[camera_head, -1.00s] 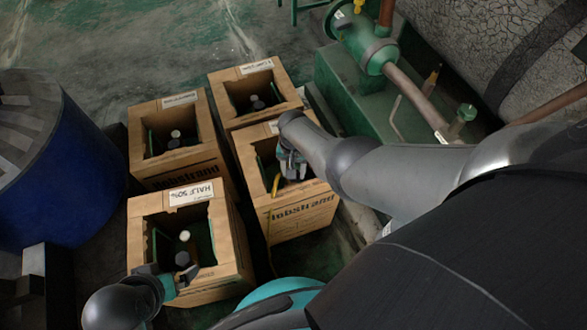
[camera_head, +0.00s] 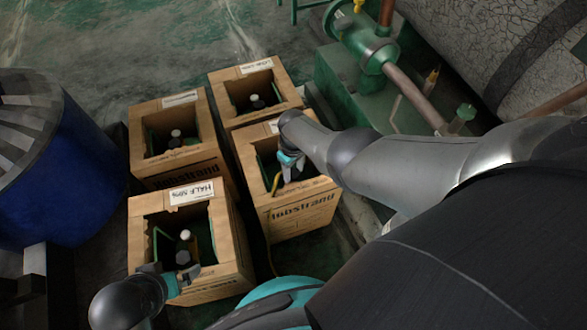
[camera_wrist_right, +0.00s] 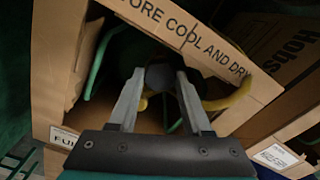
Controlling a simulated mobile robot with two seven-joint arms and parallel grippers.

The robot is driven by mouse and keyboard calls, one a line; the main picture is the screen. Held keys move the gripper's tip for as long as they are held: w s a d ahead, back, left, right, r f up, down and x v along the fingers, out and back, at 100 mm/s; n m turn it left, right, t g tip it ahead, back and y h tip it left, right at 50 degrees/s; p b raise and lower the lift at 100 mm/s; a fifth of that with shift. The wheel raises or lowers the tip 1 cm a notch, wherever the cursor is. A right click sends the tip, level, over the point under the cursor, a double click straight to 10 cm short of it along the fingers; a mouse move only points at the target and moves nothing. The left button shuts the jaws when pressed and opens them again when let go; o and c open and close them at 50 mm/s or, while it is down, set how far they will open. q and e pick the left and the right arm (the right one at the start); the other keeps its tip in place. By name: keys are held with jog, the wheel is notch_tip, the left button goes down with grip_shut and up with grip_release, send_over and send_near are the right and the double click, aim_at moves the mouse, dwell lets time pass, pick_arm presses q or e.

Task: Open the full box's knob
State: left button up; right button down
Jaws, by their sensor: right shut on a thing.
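The full box (camera_head: 300,214) is the cardboard box at the front right of the group; its label (camera_wrist_right: 65,138) reads "FU" in the right wrist view, the rest cut off. My right gripper (camera_head: 287,170) reaches down into its open top. In the right wrist view its two fingers (camera_wrist_right: 160,88) are shut on a dark round knob (camera_wrist_right: 160,75) inside the box. A yellow hose (camera_wrist_right: 230,98) curves beside it. My left gripper (camera_head: 170,270) is at the front rim of the half 50% box (camera_head: 212,278), its fingers apart and seemingly empty.
Two more open boxes stand behind, at the left (camera_head: 152,108) and right (camera_head: 226,76), each with a bottle top inside. A blue drum (camera_head: 75,170) is at the left. Green machinery (camera_head: 345,80) and pipes stand close to the right of the full box.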

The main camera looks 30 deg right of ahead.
aim_at(294, 173)
jog(key=shift+s+n, duration=0.1)
jog(key=shift+n, duration=1.5)
pick_arm(q)
jog(key=shift+s, duration=0.1)
pick_arm(e)
jog(key=c, duration=0.6)
grip_release()
pick_arm(q)
jog(key=shift+r, duration=0.15)
pick_arm(e)
jog(key=shift+r, duration=0.15)
notch_tip(294, 173, up, 5)
jog(key=p, duration=0.5)
jog(key=shift+r, duration=0.2)
pick_arm(q)
jog(key=s+a+f+p, duration=0.2)
jog(key=s+a+f, duration=0.1)
jog(key=s+f, duration=0.3)
jog(key=s+a+f+g+p, duration=0.1)
jog(key=s+a+f+p, duration=0.2)
jog(key=s+f, duration=0.3)
jog(key=shift+a+f+g+y+p, duration=0.35)
jog(key=shift+a+f, duration=0.3)
jog(key=shift+f, duration=1.7)
pick_arm(e)
jog(key=shift+r, duration=3.15)
